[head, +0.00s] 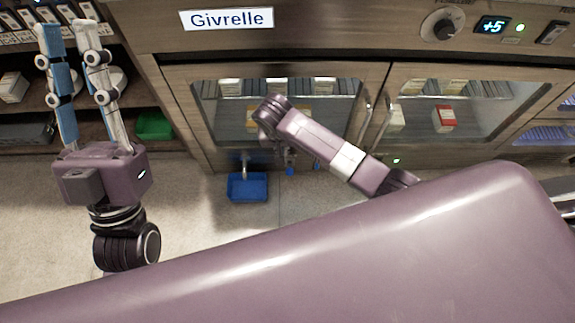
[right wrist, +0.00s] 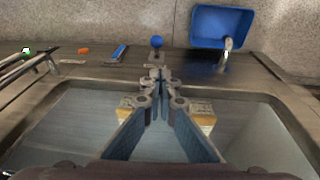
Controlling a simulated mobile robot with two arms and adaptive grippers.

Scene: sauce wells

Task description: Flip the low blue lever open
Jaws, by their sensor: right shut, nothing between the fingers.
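A short blue lever (right wrist: 120,53) lies on the cabinet's low rail, slanted, left of my fingertips in the right wrist view; it shows as a small blue piece (head: 316,163) in the head view. A blue ball knob (right wrist: 157,42) stands beyond my right fingertips; it shows in the head view too (head: 290,171). My right gripper (right wrist: 160,80) is shut and empty, apart from the lever, in front of the glass door. In the head view my right arm partly hides it. My left gripper (head: 67,35) points up at the far left, fingers apart, empty.
A blue tray (head: 248,188) stands on the floor under a metal spout (right wrist: 227,52). Glass cabinet doors (head: 440,104) with long handles close the space behind. An orange piece (right wrist: 83,51) sits left of the lever. A green bin (head: 154,126) is at left.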

